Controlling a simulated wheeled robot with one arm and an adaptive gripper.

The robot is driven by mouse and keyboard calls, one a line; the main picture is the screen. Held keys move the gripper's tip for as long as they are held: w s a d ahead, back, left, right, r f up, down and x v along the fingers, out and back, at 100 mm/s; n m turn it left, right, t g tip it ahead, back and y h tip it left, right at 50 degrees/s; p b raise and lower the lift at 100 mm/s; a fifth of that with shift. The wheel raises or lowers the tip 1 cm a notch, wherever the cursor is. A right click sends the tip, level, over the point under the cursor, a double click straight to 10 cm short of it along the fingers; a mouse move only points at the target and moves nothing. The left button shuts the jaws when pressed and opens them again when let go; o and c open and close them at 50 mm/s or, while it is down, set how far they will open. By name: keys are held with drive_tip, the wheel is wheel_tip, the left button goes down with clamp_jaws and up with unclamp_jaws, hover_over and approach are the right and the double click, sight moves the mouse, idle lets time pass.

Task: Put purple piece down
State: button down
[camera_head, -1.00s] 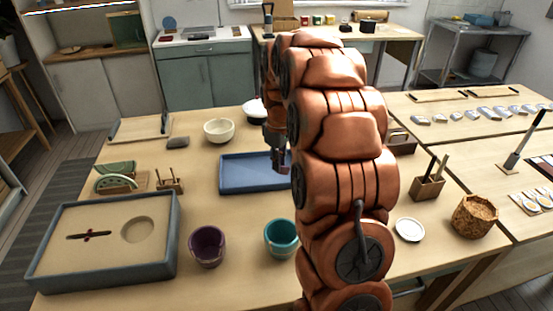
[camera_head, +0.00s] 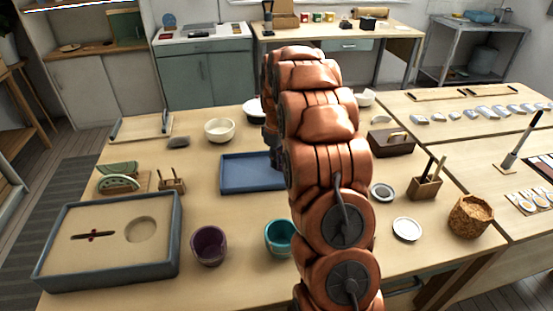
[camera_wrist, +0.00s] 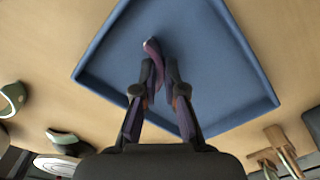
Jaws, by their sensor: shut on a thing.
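The purple piece (camera_wrist: 152,48) is a thin curved shard held between the fingertips of my gripper (camera_wrist: 159,76) in the wrist view. My gripper is shut on it, above the blue tray (camera_wrist: 205,50). I cannot tell whether the piece touches the tray floor. In the head view the blue tray (camera_head: 232,185) lies mid-table, with its right part behind my arm. My gripper's fingers and the piece are hidden by my arm there. A purple cup (camera_head: 208,247) stands nearer the front of the table.
A teal cup (camera_head: 278,238) stands right of the purple cup. A sand tray (camera_head: 110,272) fills the front left. A white bowl (camera_head: 219,130) stands behind the blue tray. A small white dish (camera_head: 407,229) and a cork pot (camera_head: 470,216) are at the right. The blue tray's visible floor is empty.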

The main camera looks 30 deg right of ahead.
drive_tip(key=shift+f, duration=0.15)
drive_tip(key=c, duration=1.2)
unclamp_jaws()
drive_tip(key=shift+c, duration=0.2)
wheel_tip(320, 180, up, 11)
drive_tip(key=b, duration=0.2)
drive_tip(key=s+a+r, duration=0.3)
drive_tip(key=s+a, duration=0.2)
drive_tip(key=a, duration=0.2)
drive_tip(key=s+a+f+m, duration=0.1)
drive_tip(key=s+a, duration=0.4)
drive_tip(key=s, duration=0.6)
drive_tip(key=s+a+f+m+g, duration=0.1)
drive_tip(key=s+a+f, duration=0.2)
drive_tip(key=s+a, duration=0.3)
drive_tip(key=s+a+f+m, duration=0.2)
drive_tip(key=s+a, duration=0.4)
drive_tip(key=s, duration=0.9)
drive_tip(key=shift+s+f+g, duration=0.2)
drive_tip(key=shift+s+g, duration=0.1)
drive_tip(key=shift+s, duration=0.1)
